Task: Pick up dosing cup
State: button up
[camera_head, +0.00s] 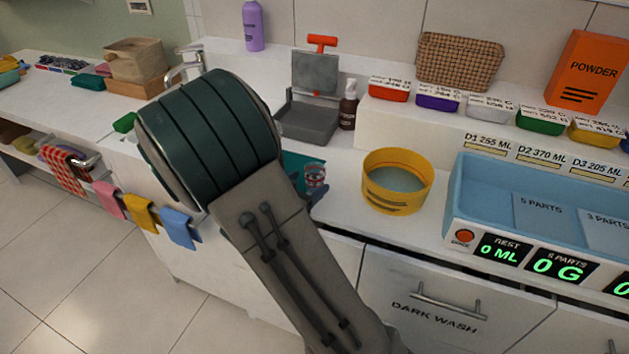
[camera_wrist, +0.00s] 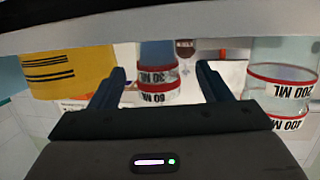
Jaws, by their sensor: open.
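A clear cup with red bands marked 30 ML and 60 ML (camera_wrist: 158,84), which looks like the dosing cup, shows upside down in the wrist view. It appears between the two fingers of my gripper (camera_wrist: 162,70), which are spread apart, with gaps on both sides. I cannot tell whether it is fully within their reach. A larger clear vessel marked 200 ML (camera_wrist: 283,85) is to the right of the fingers.
A yellow round tub (camera_head: 397,180) stands right of the cup; a yellow striped surface (camera_wrist: 72,72) is left of the fingers in the wrist view. A blue tray (camera_head: 468,188) with displays is farther right. A grey scale-like stand (camera_head: 307,120) and brown bottle (camera_head: 348,106) are behind.

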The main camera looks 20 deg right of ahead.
jog(key=shift+r+x, duration=0.15)
jog(key=shift+x, duration=1.2)
jog(key=shift+r+x, duration=0.15)
jog(key=shift+x, duration=1.25)
jog(key=shift+d, duration=0.1)
jog(key=c, duration=1.1)
